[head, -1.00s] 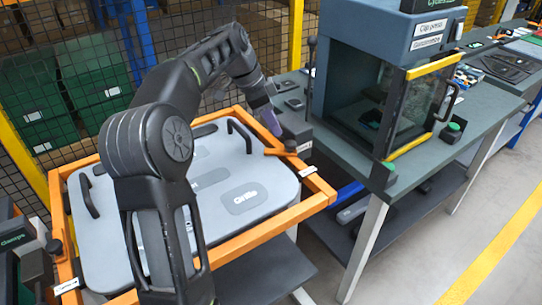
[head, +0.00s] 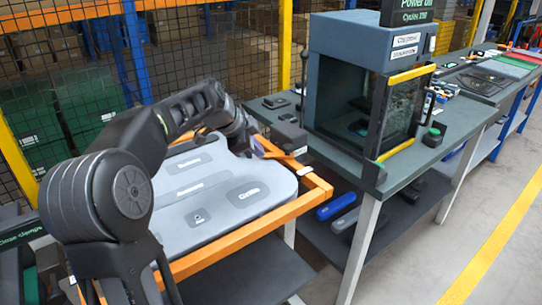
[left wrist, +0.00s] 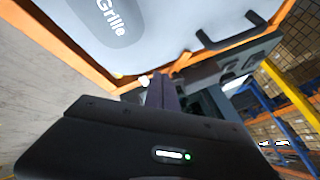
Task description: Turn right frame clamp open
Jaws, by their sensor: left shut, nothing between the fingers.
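The grey door panel (head: 190,205) lies in an orange frame (head: 240,235). The right frame clamp (head: 284,158), an orange lever, sits at the frame's far right side. My left gripper (head: 256,150) is low beside the clamp, at its left end, with its fingers shut and nothing held. In the left wrist view the purplish fingers (left wrist: 161,92) are close together, and the orange clamp lever (left wrist: 183,60) shows just beyond their tips. Whether the fingers touch the lever I cannot tell. My left arm hides the near left part of the panel and frame. My right gripper is out of view.
A grey bench (head: 370,175) with a glass-fronted press (head: 365,80) stands close to the right of the frame. A mesh fence (head: 70,75) runs behind. Open floor (head: 460,225) lies at the right. A dark handle (left wrist: 230,32) rises from the panel near the fingers.

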